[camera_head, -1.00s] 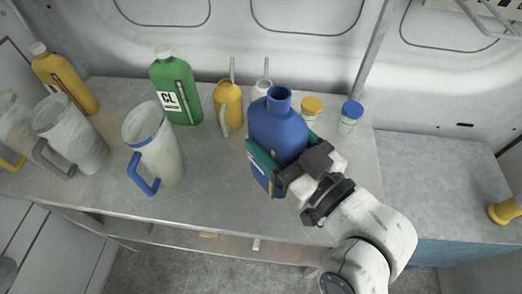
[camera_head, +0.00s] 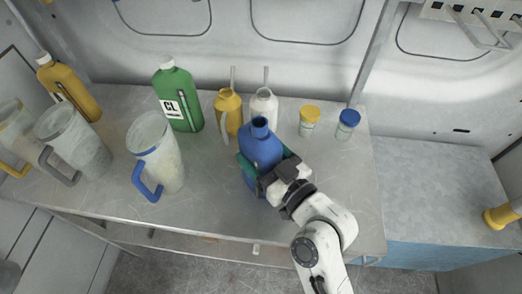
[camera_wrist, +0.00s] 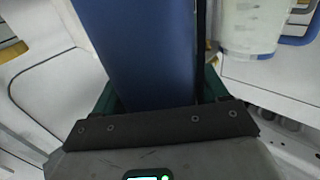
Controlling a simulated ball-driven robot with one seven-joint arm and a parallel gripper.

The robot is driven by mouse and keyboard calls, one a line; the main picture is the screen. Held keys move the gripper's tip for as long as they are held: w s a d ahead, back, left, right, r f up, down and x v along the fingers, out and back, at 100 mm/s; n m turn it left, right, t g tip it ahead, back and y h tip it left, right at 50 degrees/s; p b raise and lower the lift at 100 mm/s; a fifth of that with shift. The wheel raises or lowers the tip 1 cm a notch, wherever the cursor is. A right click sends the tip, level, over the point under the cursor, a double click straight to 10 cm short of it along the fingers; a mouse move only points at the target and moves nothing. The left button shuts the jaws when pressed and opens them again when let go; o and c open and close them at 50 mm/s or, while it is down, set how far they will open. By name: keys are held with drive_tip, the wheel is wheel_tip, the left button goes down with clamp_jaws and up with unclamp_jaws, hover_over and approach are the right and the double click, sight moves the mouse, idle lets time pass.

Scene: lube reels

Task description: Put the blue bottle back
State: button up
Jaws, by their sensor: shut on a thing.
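The blue bottle (camera_head: 262,146) is upright over the metal bench, its open neck facing up. My gripper (camera_head: 266,172) is shut on it, with green fingers on both sides of its body. In the wrist view the blue bottle (camera_wrist: 145,55) fills the middle between the green fingers (camera_wrist: 160,95). I cannot tell whether its base touches the bench. A green bottle (camera_head: 176,98) stands at the back, left of it. A yellow bottle (camera_head: 70,88) stands at the far left.
The metal bench (camera_head: 215,205) also bears a yellow oil can (camera_head: 228,112), a white oil can (camera_head: 263,107), a yellow-lidded jar (camera_head: 309,120), a blue-lidded jar (camera_head: 347,124) and a blue-handled jug (camera_head: 158,150). Bench between green and yellow bottles is clear.

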drive_tip(key=shift+f, duration=0.1)
drive_tip(key=o, duration=1.7)
drive_tip(key=shift+c, duration=0.2)
drive_tip(key=b+v, duration=0.4)
drive_tip(key=v, duration=0.8)
